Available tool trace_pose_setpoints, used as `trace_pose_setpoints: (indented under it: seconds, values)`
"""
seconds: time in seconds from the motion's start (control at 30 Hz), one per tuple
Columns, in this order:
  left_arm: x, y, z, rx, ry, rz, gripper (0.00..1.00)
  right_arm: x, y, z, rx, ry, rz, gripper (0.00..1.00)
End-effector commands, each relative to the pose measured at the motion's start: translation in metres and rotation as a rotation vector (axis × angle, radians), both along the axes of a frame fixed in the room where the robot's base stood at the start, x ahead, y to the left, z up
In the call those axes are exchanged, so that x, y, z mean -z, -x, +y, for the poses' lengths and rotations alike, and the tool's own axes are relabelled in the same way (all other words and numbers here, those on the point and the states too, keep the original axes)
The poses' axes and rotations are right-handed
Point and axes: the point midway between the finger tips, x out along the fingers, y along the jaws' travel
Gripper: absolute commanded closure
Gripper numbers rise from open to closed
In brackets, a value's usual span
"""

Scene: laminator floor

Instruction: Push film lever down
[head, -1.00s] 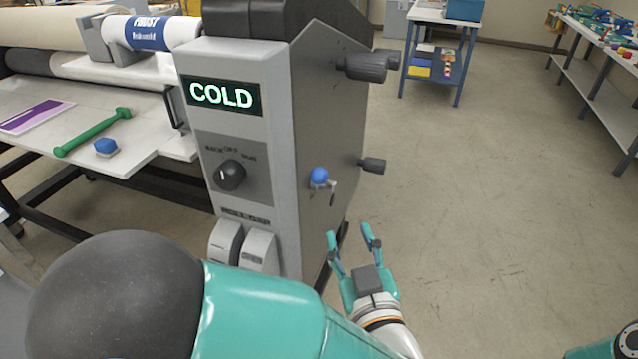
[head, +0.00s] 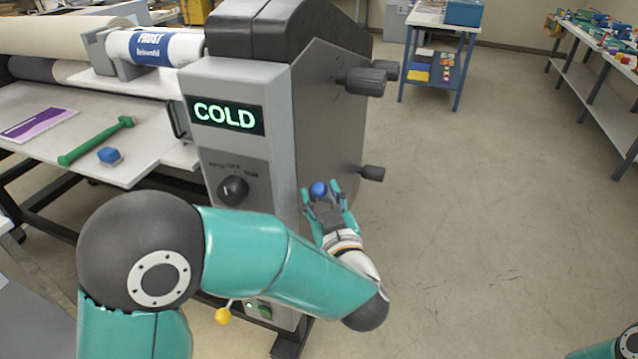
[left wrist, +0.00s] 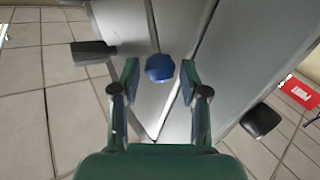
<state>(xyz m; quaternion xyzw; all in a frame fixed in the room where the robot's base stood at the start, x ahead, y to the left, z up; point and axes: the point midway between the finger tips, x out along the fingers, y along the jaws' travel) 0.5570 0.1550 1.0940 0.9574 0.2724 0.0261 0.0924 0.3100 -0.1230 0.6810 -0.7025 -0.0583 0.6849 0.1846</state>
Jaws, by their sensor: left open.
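The film lever shows as a blue knob (head: 318,189) on the right side panel of the grey laminator (head: 335,120). My left gripper (head: 320,192) is open at the knob, with one finger to each side of it in the head view. In the left wrist view the blue knob (left wrist: 160,68) sits between the two open fingertips (left wrist: 161,80), with a gap on each side. I cannot tell how far beyond the fingertips it lies. The lever's base is hidden by the gripper in the head view. My right gripper is not in view.
Dark round handles (head: 365,80) and a smaller one (head: 372,173) stick out of the same panel. A yellow ball-ended lever (head: 223,316) shows low on the front. Floor to the right is clear.

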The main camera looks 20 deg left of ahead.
Motion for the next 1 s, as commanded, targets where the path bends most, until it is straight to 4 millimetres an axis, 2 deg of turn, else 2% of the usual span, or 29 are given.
trace_pose_setpoints:
  seconds: [0.2,0.53,0.8,1.0]
  values:
    - [0.0,-0.017,0.01,0.0,-0.001,0.001,0.55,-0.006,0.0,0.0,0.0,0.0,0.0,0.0]
    - [0.001,-0.019,0.012,0.001,0.0,0.001,0.55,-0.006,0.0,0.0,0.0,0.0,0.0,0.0]
    - [0.0,-0.019,0.012,0.0,0.0,0.0,1.0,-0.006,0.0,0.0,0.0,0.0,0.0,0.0]
    - [0.0,-0.019,0.012,0.0,0.0,0.0,1.0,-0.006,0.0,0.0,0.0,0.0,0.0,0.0]
